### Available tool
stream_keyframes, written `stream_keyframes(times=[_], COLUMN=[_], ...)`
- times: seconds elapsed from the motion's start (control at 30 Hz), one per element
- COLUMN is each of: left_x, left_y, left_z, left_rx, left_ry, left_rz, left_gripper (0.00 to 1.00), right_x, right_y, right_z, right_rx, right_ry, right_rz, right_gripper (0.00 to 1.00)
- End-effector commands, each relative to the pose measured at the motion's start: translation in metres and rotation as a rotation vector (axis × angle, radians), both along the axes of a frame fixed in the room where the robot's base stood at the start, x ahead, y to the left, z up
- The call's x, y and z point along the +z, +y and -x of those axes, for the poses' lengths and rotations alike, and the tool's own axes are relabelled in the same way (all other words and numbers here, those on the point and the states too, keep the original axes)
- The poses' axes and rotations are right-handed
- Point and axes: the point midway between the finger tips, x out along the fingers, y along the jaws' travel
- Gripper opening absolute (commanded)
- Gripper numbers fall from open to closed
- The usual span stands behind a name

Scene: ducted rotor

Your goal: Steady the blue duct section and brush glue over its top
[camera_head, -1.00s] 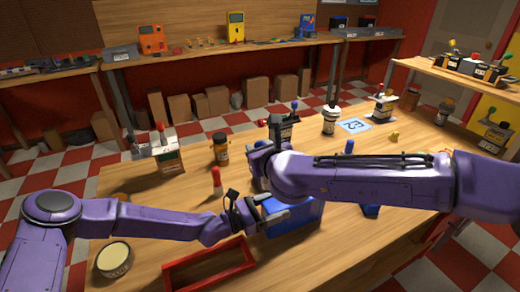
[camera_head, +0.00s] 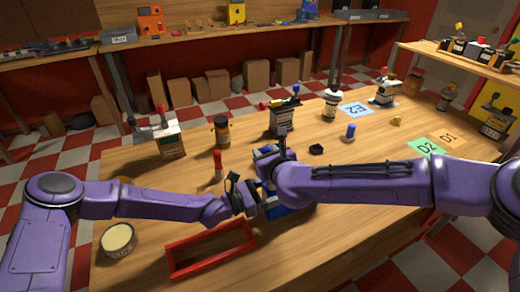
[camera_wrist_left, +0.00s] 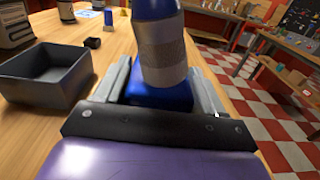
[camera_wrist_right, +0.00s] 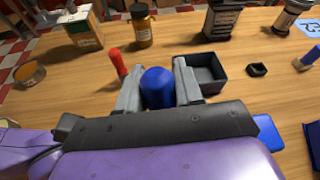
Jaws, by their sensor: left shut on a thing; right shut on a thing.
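The blue duct section (camera_head: 290,210) sits at the front middle of the table, partly hidden by my arms. In the left wrist view my left gripper (camera_wrist_left: 163,85) is shut with a finger on each side of the blue duct section (camera_wrist_left: 150,98). My right gripper (camera_head: 268,188) is directly above it, shut on the blue handle of the brush (camera_wrist_right: 158,88). In the left wrist view the brush (camera_wrist_left: 160,40) points down with its grey band and pale lower end over the duct section's top. I cannot tell whether it touches.
A red open frame (camera_head: 172,262) and a round tin (camera_head: 118,238) lie at front left. A red-capped tube (camera_head: 218,165) stands behind the grippers. A dark open box (camera_wrist_left: 45,75) is close by. Coloured cards, including green D2 (camera_head: 427,147), lie on the right.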

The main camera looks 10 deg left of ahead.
Motion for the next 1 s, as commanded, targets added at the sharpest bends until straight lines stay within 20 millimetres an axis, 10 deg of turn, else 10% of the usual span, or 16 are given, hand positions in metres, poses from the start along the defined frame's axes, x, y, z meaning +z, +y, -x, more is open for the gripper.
stream_keyframes(times=[1.0], left_x=[0.001], left_y=[0.000], left_z=[0.000], left_rx=[0.000], left_ry=[-0.003], left_rz=[0.002], left_gripper=[0.33], right_x=[-0.001], right_y=[-0.077], right_z=[-0.052], right_rx=[-0.003], right_ry=[0.002], right_rz=[0.001], right_gripper=[0.05])
